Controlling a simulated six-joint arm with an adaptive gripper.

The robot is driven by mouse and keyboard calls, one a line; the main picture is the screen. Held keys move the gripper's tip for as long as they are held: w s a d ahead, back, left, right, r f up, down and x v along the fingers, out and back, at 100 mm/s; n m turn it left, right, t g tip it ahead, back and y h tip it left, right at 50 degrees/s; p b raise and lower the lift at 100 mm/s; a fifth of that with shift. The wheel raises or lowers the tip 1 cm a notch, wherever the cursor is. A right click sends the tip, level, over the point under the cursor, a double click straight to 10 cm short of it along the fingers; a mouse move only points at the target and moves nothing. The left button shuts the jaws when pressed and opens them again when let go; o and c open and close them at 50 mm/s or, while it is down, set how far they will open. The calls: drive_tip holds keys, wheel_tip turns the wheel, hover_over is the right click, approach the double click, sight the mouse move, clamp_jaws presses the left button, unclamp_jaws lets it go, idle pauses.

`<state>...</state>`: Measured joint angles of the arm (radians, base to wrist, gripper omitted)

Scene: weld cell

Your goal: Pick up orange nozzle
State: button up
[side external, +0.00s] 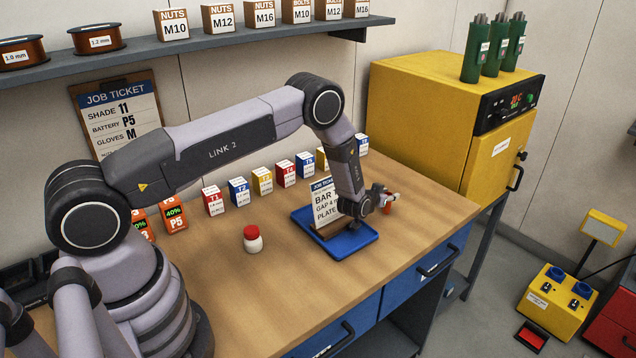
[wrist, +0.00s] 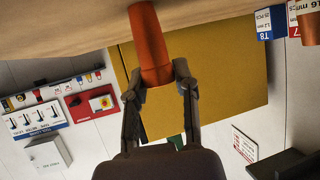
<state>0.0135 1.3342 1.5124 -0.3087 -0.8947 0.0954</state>
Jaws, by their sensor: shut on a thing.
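The orange nozzle (wrist: 151,42) is a tapered cylinder at the top middle of the wrist view. My gripper (wrist: 160,80) is shut on its lower part in that view, with a finger on each side. In the side view my gripper (side external: 384,200) is low over the right part of the bench, just right of the blue tray. The nozzle is small and hard to make out there. I cannot tell whether it touches the bench.
A blue tray (side external: 349,250) holds a job card (side external: 324,203). A red-capped white jar (side external: 253,240) stands to its left. A row of boxes (side external: 263,181) lines the back of the wooden bench (side external: 300,285). A yellow oven (side external: 425,115) stands right of the bench.

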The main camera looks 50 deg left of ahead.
clamp_jaws()
